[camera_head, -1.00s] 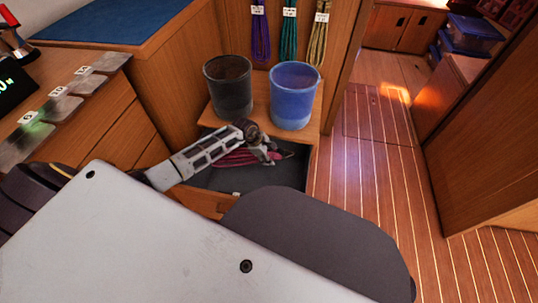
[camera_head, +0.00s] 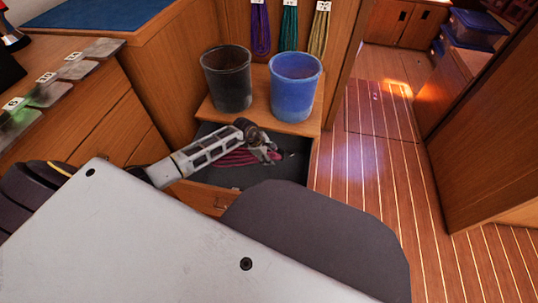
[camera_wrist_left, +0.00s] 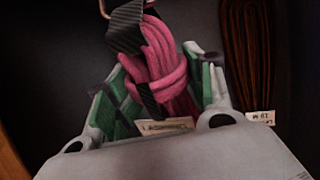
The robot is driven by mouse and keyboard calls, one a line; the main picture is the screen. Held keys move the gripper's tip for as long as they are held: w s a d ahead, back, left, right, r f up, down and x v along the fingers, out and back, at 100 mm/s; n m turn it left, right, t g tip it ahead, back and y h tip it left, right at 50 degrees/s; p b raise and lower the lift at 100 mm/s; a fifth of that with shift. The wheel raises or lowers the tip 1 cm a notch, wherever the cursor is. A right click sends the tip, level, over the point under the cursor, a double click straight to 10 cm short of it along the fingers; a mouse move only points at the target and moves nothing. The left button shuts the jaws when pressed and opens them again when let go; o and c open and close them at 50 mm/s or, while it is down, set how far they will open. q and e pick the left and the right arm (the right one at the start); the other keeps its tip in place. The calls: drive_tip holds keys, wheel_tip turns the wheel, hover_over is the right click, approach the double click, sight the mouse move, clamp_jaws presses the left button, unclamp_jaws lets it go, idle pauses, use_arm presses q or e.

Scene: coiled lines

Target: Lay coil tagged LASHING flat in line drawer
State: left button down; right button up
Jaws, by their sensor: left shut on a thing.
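My left gripper (camera_head: 266,154) reaches into the open line drawer (camera_head: 290,170) and is shut on a pink coil (camera_head: 238,158). In the left wrist view the coil (camera_wrist_left: 160,55) stands between the fingers (camera_wrist_left: 165,85), bound by a dark strap with a metal ring at its top. A pale tag (camera_wrist_left: 165,126) hangs at its lower end; its small print seems to read LASHING. Part of the coil is hidden by the gripper, and I cannot tell whether it touches the drawer floor. My right gripper is not in view.
A dark brown coil (camera_wrist_left: 246,50) with a tag lies to the right in the drawer. A black bucket (camera_head: 227,80) and a blue bucket (camera_head: 295,88) stand on the ledge behind. Purple, teal and tan coils hang above. Dark drawer floor shows at right.

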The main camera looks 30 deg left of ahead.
use_arm(q)
drive_tip(key=shift+f+b, duration=0.55)
drive_tip(key=shift+f, duration=0.25)
drive_tip(key=shift+f+b, duration=1.55)
drive_tip(key=shift+f, duration=1.2)
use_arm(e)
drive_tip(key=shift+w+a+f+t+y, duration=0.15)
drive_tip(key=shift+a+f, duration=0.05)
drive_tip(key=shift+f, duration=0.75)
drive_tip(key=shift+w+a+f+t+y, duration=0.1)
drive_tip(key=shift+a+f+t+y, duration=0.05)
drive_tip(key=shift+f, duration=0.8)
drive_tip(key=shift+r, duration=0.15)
use_arm(q)
drive_tip(key=c, duration=1)
unclamp_jaws()
drive_tip(key=o, duration=0.6)
drive_tip(key=shift+c, duration=0.2)
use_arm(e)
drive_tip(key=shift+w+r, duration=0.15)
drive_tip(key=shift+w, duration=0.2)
